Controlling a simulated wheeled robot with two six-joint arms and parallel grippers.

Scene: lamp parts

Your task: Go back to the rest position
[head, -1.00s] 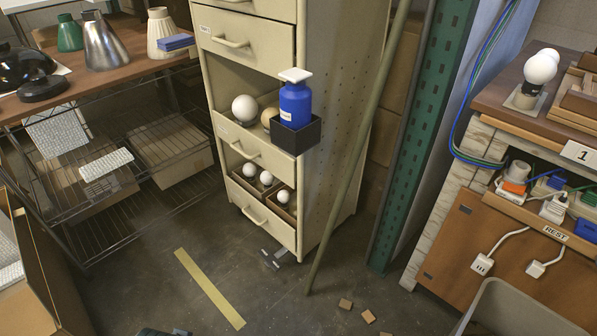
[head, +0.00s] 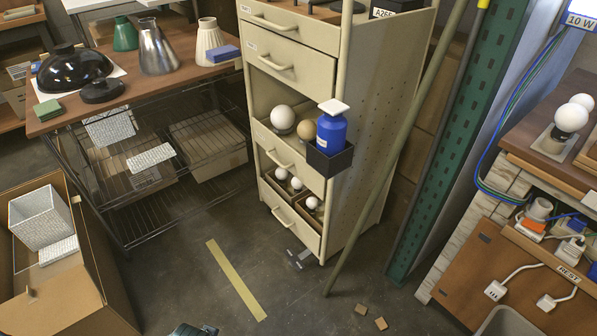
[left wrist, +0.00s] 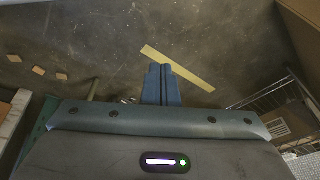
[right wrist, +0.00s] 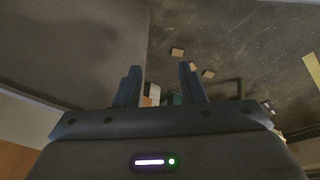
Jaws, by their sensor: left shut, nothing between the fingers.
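My left gripper (left wrist: 161,72) shows in the left wrist view with its two dark fingers together and nothing between them. It points at the bare floor, near a yellow tape strip (left wrist: 178,69). A dark teal piece at the bottom edge of the head view looks like the tip of my left gripper (head: 192,330). My right gripper (right wrist: 160,72) shows in the right wrist view with its fingers apart and no held object visible. It is not in the head view. A grey bin wall (right wrist: 75,45) fills the left of the right wrist view.
A beige drawer cabinet (head: 290,85) holds bulbs and a blue bottle (head: 331,130). A leaning pole (head: 382,140) stands beside it. An open carton (head: 95,300) with white shades is at the left, a workbench (head: 470,265) at the right. Small wooden pieces (head: 381,324) lie on the floor.

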